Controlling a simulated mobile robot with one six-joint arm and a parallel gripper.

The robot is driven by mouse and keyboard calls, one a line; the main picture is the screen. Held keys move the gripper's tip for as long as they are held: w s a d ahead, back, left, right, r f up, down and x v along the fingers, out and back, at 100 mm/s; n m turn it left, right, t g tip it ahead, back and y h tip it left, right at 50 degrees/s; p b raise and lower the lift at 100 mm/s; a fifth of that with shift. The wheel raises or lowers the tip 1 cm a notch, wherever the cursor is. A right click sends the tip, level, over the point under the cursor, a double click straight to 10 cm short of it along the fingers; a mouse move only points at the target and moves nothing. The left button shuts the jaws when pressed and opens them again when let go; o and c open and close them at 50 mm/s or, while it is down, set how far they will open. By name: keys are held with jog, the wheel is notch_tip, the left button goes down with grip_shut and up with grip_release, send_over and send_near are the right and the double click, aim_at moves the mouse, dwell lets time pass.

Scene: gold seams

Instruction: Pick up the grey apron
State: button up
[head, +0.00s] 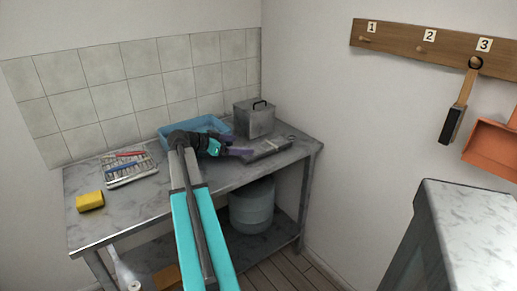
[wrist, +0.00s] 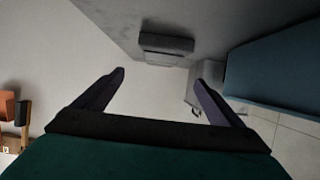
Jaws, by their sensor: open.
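A grey folded bundle, which looks like the grey apron (head: 268,147), lies on the right part of the grey worktop near its front edge. In the wrist view the apron (wrist: 167,42) shows as a dark grey folded block beyond the fingertips, roughly centred between them. My gripper (head: 248,152) reaches over the worktop with its purple fingers just left of the apron. In the wrist view my gripper (wrist: 162,75) is open, with nothing between its fingers. I cannot tell the exact gap to the apron.
A blue tray (head: 178,127) and a grey lidded box (head: 253,120) stand behind the apron. A cutlery rack (head: 128,168) and a yellow sponge (head: 90,201) are at the left. A brush (head: 462,105) and an orange dustpan (head: 492,146) hang on the right wall. A cabinet (head: 465,215) stands front right.

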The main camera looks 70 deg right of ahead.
jog(key=shift+w, duration=0.2)
send_near(265, 146)
jog(key=shift+p+x, duration=0.35)
jog(key=shift+x, duration=1.25)
jog(key=shift+w+f, duration=0.15)
jog(key=shift+r+p+x, duration=0.2)
jog(key=shift+p+x, duration=0.3)
jog(key=shift+x, duration=2.2)
jog(key=shift+w, duration=0.1)
jog(key=shift+c, duration=0.2)
jog(key=c, duration=1.4)
jog(key=shift+o, duration=0.2)
